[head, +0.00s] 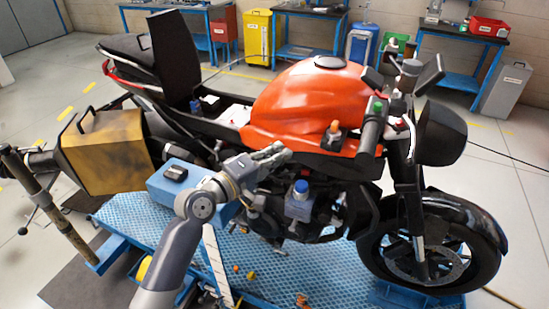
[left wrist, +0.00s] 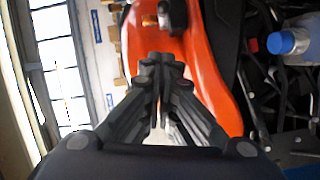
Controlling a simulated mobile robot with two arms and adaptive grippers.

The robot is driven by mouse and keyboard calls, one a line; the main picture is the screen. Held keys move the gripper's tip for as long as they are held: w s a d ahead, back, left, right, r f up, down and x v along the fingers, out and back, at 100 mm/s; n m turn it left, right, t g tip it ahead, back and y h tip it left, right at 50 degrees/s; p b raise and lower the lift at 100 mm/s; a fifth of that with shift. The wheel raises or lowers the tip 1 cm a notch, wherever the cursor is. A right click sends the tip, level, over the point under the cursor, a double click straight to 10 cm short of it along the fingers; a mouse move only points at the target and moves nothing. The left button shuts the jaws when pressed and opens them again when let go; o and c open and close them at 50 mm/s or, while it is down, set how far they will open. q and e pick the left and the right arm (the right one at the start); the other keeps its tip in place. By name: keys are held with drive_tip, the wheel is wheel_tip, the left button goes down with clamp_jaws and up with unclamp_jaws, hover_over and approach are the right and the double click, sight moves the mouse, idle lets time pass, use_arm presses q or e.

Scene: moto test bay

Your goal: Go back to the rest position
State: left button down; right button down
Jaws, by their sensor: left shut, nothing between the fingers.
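My left gripper (head: 273,157) reaches in from the lower left in the head view, in front of the motorcycle's side just below the orange tank (head: 308,98). In the left wrist view the left gripper (left wrist: 161,62) has its fingers together with nothing between them, and the orange tank (left wrist: 205,75) lies behind them. I cannot tell from these views whether the fingertips touch the bike. The motorcycle (head: 420,215) stands upright on a blue lift platform (head: 330,270). My right gripper is in neither view.
A blue box (head: 165,188) is beside my left forearm. A blue-capped bottle (head: 300,195) stands by the engine and shows in the left wrist view (left wrist: 292,42). A yellow-brown box (head: 105,153) is at the left. Workbenches (head: 310,12) line the back wall. Floor at the right is open.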

use_arm(q)
drive_tip(key=s+a+f+m+g+y, duration=0.2)
drive_tip(key=s+a+f+m+y, duration=0.1)
drive_tip(key=s+f, duration=0.5)
drive_tip(key=s+a+f+m+g+y, duration=0.2)
drive_tip(key=s+f+m+g, duration=0.1)
drive_tip(key=s+f, duration=0.55)
drive_tip(key=s+a+f+m+g+y, duration=0.2)
drive_tip(key=s+a+f+g+y, duration=0.15)
drive_tip(key=s+a, duration=0.45)
drive_tip(key=s+a+f+m+g+y, duration=0.25)
drive_tip(key=s+a+f, duration=0.2)
drive_tip(key=s, duration=0.75)
wheel_tip(320, 180, down, 28)
drive_tip(key=s+r+b, duration=0.1)
drive_tip(key=b, duration=0.1)
drive_tip(key=s+a+f+g+b, duration=0.1)
drive_tip(key=s+a+f, duration=0.1)
drive_tip(key=s+f, duration=1.5)
drive_tip(key=shift+a+f+b, duration=0.4)
drive_tip(key=shift+f, duration=0.3)
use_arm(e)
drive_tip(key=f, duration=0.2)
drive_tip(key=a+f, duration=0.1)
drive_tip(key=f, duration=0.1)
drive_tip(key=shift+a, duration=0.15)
